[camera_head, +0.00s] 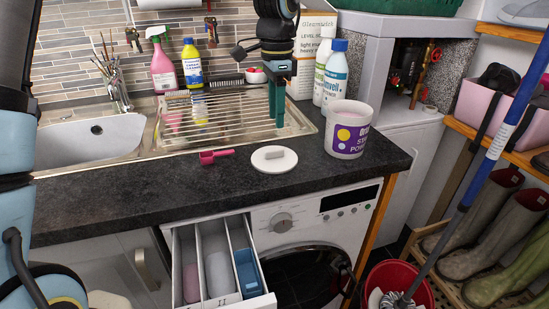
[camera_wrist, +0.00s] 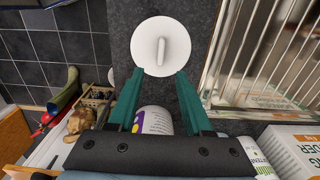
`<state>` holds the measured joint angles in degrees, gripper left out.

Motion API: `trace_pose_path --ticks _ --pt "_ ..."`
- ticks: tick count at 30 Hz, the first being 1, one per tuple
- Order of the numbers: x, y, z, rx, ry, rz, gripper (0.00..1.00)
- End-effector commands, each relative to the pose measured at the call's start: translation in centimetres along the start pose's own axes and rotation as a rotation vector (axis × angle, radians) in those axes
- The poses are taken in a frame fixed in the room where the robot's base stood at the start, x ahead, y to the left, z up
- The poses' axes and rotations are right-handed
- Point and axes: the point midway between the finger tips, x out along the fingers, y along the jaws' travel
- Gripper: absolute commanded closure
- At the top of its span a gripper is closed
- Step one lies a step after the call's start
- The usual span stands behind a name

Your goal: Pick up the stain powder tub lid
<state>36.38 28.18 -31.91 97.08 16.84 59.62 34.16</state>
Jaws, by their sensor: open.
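The stain powder tub lid (camera_head: 274,160) is a white disc with a raised bar handle, lying flat on the dark countertop (camera_head: 120,196). In the wrist view the lid (camera_wrist: 160,47) is just beyond my fingertips, its bar standing across the middle. My gripper (camera_head: 277,124) hangs above the counter behind the lid, with green fingers pointing down. In the wrist view its fingers (camera_wrist: 160,78) are apart with nothing between them. The open white and purple tub (camera_head: 347,130) stands to the right of the lid; in the wrist view the tub (camera_wrist: 153,121) shows partly behind the fingers.
A pink scoop (camera_head: 216,157) lies left of the lid. The metal draining board (camera_head: 205,118) and sink are behind. White bottles (camera_head: 334,73) stand at the back right. The washing machine's detergent drawer (camera_head: 218,262) is pulled out below the counter. A mop (camera_head: 470,190) leans at right.

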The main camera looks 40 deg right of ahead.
Motion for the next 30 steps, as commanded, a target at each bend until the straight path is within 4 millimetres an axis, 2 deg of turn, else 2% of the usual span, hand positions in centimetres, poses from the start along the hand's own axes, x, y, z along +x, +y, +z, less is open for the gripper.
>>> trace_pose_path --ticks 3,13,21,30 --pt "1.9 0.0 0.1 -0.003 -0.002 0.003 0.50" --pt "4.8 0.0 0.3 -0.006 -0.001 0.003 0.50" --pt "8.5 -0.1 0.4 -0.006 0.000 0.001 0.50" --pt "9.1 -0.1 0.5 -0.007 0.001 -0.001 0.50"
